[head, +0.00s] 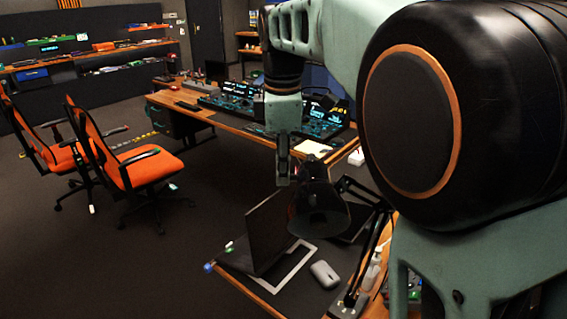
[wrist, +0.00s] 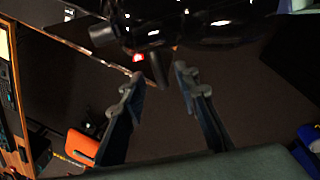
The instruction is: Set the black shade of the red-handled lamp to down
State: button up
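The black lamp shade (head: 318,212) hangs over the near desk, its wide mouth facing down toward the viewer. Its jointed black arm (head: 378,235) rises from a base on the desk. No red handle can be made out in the head view. My gripper (head: 284,182) points down at the upper left of the shade; contact cannot be told there. In the wrist view my gripper (wrist: 159,76) is open, its fingers apart. A short dark stub (wrist: 158,68) reaches toward the gap between the fingertips, below a glossy dark body, likely the shade (wrist: 190,28). A small red spot (wrist: 138,57) shows beside it.
An open laptop (head: 262,232) and a grey mouse (head: 325,274) are on the near desk (head: 265,288) below the shade. A desk with lit control panels (head: 238,98) stands behind. Orange chairs (head: 150,168) are on the left, with open floor between.

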jog(key=shift+f, duration=0.35)
jog(key=shift+c, duration=0.7)
grip_shut()
